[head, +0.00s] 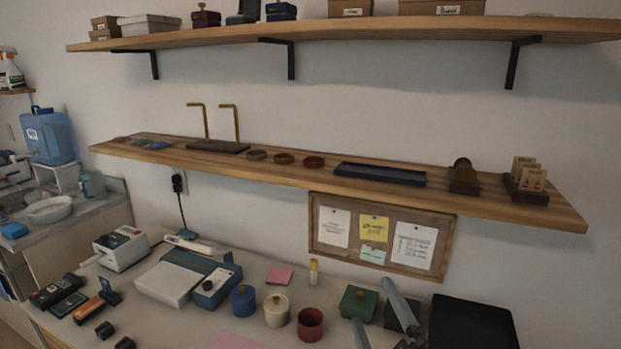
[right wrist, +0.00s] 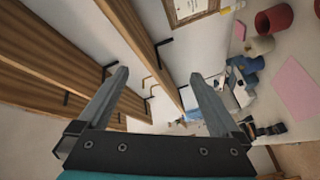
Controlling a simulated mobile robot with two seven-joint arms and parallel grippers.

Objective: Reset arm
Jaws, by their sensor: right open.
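My right gripper (head: 373,303) shows at the bottom of the head view, to the right of the middle, with its two grey fingers apart. It is in front of the green box (head: 357,304) and near the red cup (head: 310,324), over the counter. In the right wrist view the right gripper (right wrist: 158,75) is open, with nothing between its fingers. That view is tilted, with the shelves on the left and the counter on the right. My left gripper is in neither view.
A black tray (head: 474,324) lies at the counter's right. A blue jar (head: 244,301) and a cream jar (head: 276,310) stand left of the red cup. A wooden shelf (head: 270,171) with small items runs above, with a pinboard (head: 382,236) below it.

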